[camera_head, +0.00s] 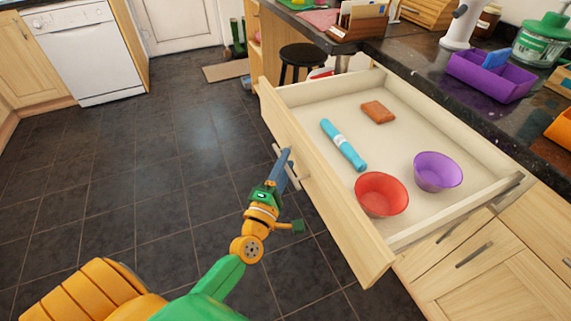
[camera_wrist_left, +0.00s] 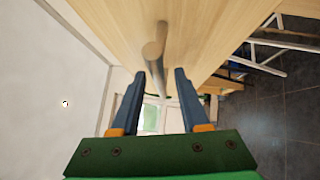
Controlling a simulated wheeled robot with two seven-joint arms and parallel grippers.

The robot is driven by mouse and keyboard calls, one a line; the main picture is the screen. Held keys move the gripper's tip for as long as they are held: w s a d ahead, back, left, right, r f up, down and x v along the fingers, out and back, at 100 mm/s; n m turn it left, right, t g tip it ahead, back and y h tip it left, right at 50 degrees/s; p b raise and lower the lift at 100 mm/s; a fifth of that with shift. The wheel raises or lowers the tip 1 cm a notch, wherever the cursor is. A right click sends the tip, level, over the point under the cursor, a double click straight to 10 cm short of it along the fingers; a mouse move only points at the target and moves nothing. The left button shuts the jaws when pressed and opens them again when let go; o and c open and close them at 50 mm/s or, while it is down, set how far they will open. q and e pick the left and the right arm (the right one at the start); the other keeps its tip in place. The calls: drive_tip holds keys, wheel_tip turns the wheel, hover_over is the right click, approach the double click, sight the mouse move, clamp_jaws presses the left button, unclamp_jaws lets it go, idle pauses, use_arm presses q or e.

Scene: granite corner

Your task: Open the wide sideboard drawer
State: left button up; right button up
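The wide sideboard drawer (camera_head: 450,229) is pulled far out of the dark-topped sideboard, and its inside shows. Its pale wooden front carries a bar handle (camera_head: 289,169). My left gripper (camera_head: 285,163) is at this handle, on the outer side of the drawer front. In the left wrist view the handle (camera_wrist_left: 154,50) runs between the two blue fingers (camera_wrist_left: 162,75). The fingers stand apart, with a small gap seen beside the bar. My right gripper is not in view.
The drawer holds a red bowl (camera_head: 382,194), a purple bowl (camera_head: 438,171), a blue tube (camera_head: 343,145) and a brown block (camera_head: 378,112). A black stool (camera_head: 302,56) stands behind the drawer. The tiled floor (camera_head: 150,170) at left is clear.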

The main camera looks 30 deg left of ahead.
use_arm(q)
drive_tip(key=s+f+b, duration=0.1)
drive_tip(key=s, duration=0.6)
drive_tip(key=shift+d, duration=0.45)
drive_tip(key=s+d+f+m+g+h+p, duration=0.2)
drive_tip(key=s+f+m+g+p, duration=0.2)
drive_tip(key=f+m, duration=0.4)
drive_tip(key=s+d+f+m+g+h+p, duration=0.25)
drive_tip(key=f+m+g+p, duration=0.2)
drive_tip(key=f, duration=0.65)
drive_tip(key=s+f+m+g+p, duration=0.1)
drive_tip(key=s+f+m+g, duration=0.2)
drive_tip(key=s, duration=0.4)
drive_tip(key=s+a+f+m+g+y+p, duration=0.1)
drive_tip(key=s+f+m+g, duration=0.2)
drive_tip(key=s, duration=0.5)
drive_tip(key=s+f+m+g+p, duration=0.1)
drive_tip(key=s+f+m+g, duration=0.2)
drive_tip(key=s, duration=0.5)
drive_tip(key=shift+s+a+f+m+g+y, duration=0.2)
drive_tip(key=shift+a+f+m+g+y, duration=0.2)
drive_tip(key=shift+m, duration=0.75)
